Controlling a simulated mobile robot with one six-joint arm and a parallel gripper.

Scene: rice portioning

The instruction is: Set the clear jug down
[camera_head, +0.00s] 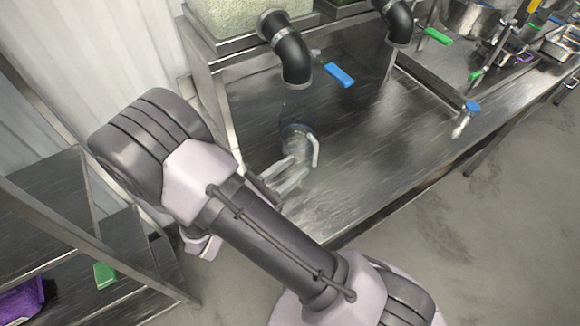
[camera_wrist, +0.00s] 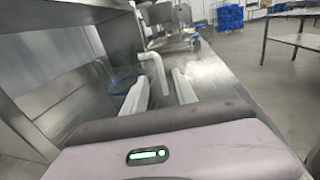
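The clear jug (camera_head: 295,139) is upright on the steel counter (camera_head: 370,160), in front of the near black spout. It looks empty, and no gap under it shows. Its white handle (camera_head: 316,150) faces right. My gripper (camera_head: 299,167) is at the jug's near side, its two pale fingers apart. The handle (camera_wrist: 155,66) lies between the spread fingertips (camera_wrist: 162,78), with space on both sides.
Two black spouts (camera_head: 291,58) hang over the counter's back, the near one below a rice-filled hopper (camera_head: 240,18). A blue-handled tool (camera_head: 340,75) lies behind the jug. A blue-topped item (camera_head: 466,117) is near the front edge. The counter right of the jug is clear.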

